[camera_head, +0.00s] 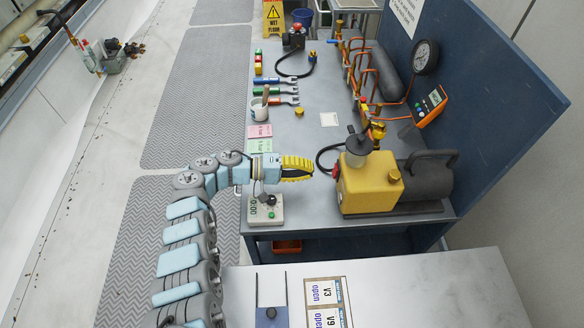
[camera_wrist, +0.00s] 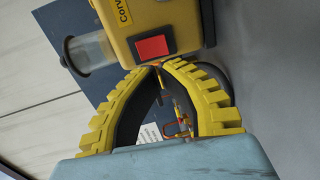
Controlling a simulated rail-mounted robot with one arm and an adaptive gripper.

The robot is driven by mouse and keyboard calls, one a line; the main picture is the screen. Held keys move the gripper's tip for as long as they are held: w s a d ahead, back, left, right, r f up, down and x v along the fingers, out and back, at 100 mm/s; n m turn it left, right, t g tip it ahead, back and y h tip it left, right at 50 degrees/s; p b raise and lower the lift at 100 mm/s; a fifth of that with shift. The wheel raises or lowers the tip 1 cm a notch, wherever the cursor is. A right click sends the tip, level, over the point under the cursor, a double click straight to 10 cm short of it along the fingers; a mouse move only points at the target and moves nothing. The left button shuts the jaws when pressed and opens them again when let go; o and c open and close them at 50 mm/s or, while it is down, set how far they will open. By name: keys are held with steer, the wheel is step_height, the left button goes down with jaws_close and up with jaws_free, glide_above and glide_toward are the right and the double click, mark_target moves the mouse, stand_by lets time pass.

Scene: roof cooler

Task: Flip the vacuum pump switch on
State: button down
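The vacuum pump is a yellow box (camera_head: 368,192) with a dark grey motor (camera_head: 428,180), at the near right end of the workbench. Its yellow end face (camera_wrist: 187,30) fills the top middle of the wrist view. A red rectangular switch (camera_wrist: 152,47) sits on that face; I cannot tell its on or off position. In the head view the switch shows as a small red patch (camera_head: 336,172). My gripper (camera_head: 311,169) has yellow ribbed fingers and points right at the pump. In the wrist view its fingertips (camera_wrist: 157,66) meet, empty, just below the switch in the picture.
A clear jar (camera_wrist: 90,53) is attached beside the yellow box. A black hose (camera_head: 322,153) curves near the pump. A small scale-like device (camera_head: 266,211) stands under my gripper. Tools, cards and copper piping occupy the bench (camera_head: 310,125) farther back. A blue panel (camera_head: 500,90) bounds the right.

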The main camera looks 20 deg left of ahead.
mark_target(335, 171)
steer(key=shift+b+x, duration=0.3)
steer(key=shift+x, duration=2.35)
